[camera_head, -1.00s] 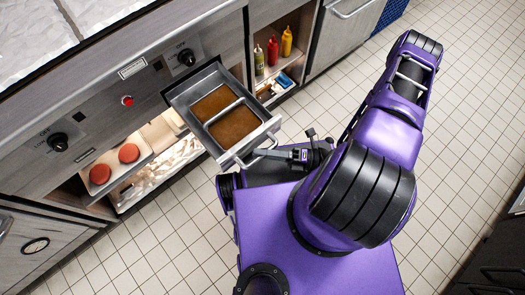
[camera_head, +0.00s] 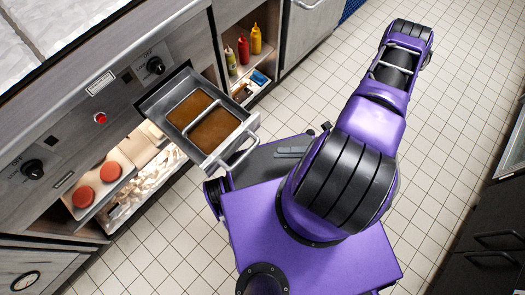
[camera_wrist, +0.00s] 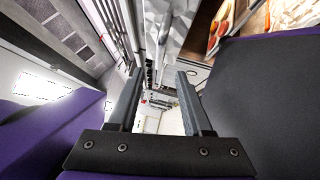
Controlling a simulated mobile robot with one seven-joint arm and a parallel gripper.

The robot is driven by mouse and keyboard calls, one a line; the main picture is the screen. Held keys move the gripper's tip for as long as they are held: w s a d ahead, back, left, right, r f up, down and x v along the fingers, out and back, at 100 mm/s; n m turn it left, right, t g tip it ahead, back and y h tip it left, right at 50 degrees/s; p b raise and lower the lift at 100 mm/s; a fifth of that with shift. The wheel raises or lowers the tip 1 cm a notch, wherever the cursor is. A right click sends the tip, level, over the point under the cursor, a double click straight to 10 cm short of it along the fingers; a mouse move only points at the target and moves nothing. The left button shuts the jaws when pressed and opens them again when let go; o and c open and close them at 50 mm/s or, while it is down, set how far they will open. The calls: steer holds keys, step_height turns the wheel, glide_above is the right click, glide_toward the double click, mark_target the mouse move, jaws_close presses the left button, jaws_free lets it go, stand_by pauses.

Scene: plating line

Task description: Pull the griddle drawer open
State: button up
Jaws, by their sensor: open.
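The griddle drawer (camera_head: 226,146) stands pulled out from the grey counter front in the head view. It holds brown contents (camera_head: 211,128) in a tray, with a bar across the middle. Its bar handle (camera_head: 243,157) is on the front face, with nothing gripping it. My gripper is mostly hidden behind my purple arm in the head view. In the wrist view my gripper (camera_wrist: 158,100) has its two dark fingers apart, with nothing between them. I cannot tell the drawer for sure in the wrist view.
Black knobs (camera_head: 155,65) and a red button (camera_head: 100,118) are on the counter front. A shelf tray below holds two reddish patties (camera_head: 111,171). Sauce bottles (camera_head: 243,50) stand in a cubby right of the drawer. Tiled floor (camera_head: 450,110) is clear at right; dark cabinets (camera_head: 490,240) stand at far right.

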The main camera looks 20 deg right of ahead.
steer(key=v, duration=0.6)
steer(key=shift+d, duration=0.15)
